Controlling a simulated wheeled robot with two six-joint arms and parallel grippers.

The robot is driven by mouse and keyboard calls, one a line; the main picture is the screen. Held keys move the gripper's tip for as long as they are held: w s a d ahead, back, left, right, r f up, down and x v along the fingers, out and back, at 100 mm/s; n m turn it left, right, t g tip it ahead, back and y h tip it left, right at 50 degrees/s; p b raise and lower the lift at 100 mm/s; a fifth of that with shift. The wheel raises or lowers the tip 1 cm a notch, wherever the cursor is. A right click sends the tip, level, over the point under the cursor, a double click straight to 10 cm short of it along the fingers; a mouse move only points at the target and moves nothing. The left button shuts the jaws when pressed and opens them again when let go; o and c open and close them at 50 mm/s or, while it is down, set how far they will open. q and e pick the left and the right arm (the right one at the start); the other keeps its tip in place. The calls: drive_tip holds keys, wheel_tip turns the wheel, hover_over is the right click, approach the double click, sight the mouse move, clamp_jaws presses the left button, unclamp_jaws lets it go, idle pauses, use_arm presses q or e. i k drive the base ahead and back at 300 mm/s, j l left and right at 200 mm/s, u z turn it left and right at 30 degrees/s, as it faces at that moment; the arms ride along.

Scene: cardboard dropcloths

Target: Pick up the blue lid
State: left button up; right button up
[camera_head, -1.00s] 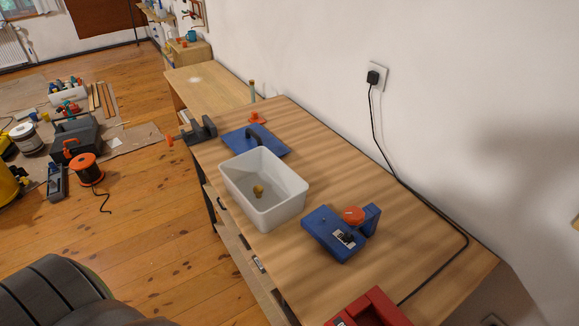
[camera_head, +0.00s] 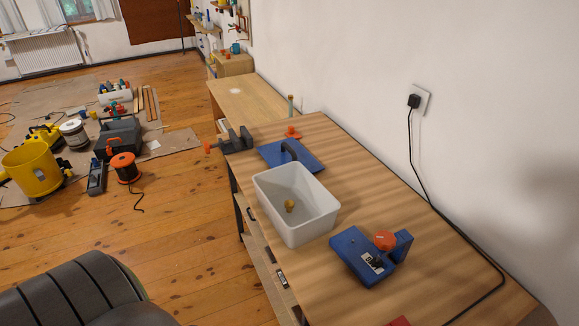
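The blue lid (camera_head: 310,158) looks like a flat blue panel with a dark arched handle (camera_head: 290,149). It lies flat on the wooden workbench (camera_head: 395,203), just behind a white open bin (camera_head: 318,224). The bin's far rim covers part of the lid's near side. Neither of my grippers shows in the head view, so their distance from the lid and their state cannot be seen.
A small yellowish thing (camera_head: 290,206) lies in the bin. A blue tool with an orange knob (camera_head: 385,240) stands nearer. A dark vise (camera_head: 236,141) sits at the bench's left edge. A dark ribbed seat (camera_head: 75,296) fills the lower left; floor (camera_head: 195,235) between is clear.

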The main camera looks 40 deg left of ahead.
sight(277, 153)
drive_tip(key=i+j+z, duration=0.1)
drive_tip(key=j, duration=0.3)
drive_tip(key=i+j+z, duration=0.1)
drive_tip(key=j, duration=0.3)
drive_tip(key=i+j+z, duration=0.1)
drive_tip(key=j, duration=0.3)
